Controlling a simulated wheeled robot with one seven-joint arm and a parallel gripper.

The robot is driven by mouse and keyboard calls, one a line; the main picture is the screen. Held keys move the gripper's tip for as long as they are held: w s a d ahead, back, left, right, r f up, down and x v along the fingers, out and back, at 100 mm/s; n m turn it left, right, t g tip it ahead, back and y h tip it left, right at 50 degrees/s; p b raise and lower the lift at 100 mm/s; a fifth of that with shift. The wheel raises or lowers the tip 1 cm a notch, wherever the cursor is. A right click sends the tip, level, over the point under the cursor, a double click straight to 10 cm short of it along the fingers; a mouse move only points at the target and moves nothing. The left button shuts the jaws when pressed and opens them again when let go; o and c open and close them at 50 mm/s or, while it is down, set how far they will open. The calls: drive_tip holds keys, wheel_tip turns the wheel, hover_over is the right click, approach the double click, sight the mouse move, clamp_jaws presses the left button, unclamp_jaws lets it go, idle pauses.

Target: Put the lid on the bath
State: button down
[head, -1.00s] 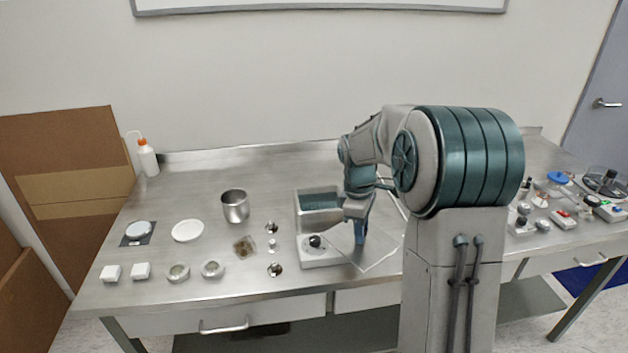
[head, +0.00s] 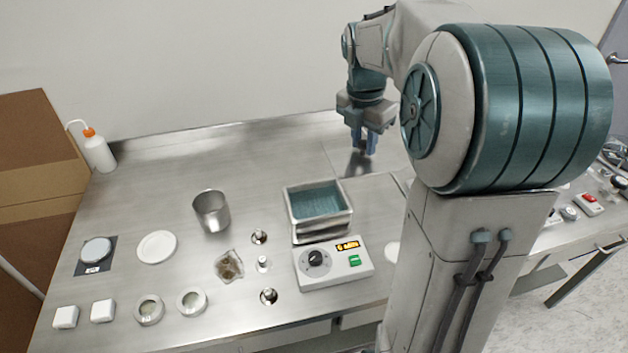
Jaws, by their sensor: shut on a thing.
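The bath (head: 346,225) is an open metal-rimmed box with a teal interior, standing behind its control unit (head: 335,262), which has a black knob, a lit display and a green button. My gripper (head: 363,150) is behind and to the right of the bath, pointing down. It is shut on the lid (head: 342,163), a flat, shiny grey plate that blends with the steel bench. The lid shows behind and right of the bath's opening; my arm hides part of it. How high it is above the bench I cannot tell.
Left of the bath are a steel beaker (head: 211,212), a white dish (head: 157,247), a bag of brown material (head: 229,266) and small metal pieces. A wash bottle (head: 98,152) stands at the back left. The bench behind the beaker is clear.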

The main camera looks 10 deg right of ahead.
drive_tip(key=w+a+f+p, duration=0.1)
drive_tip(key=a+f, duration=0.8)
drive_tip(key=f, duration=0.1)
drive_tip(key=shift+w+a, duration=0.3)
drive_tip(key=shift+a, duration=0.1)
drive_tip(key=shift+f, duration=0.6)
drive_tip(key=c, duration=1.2)
unclamp_jaws()
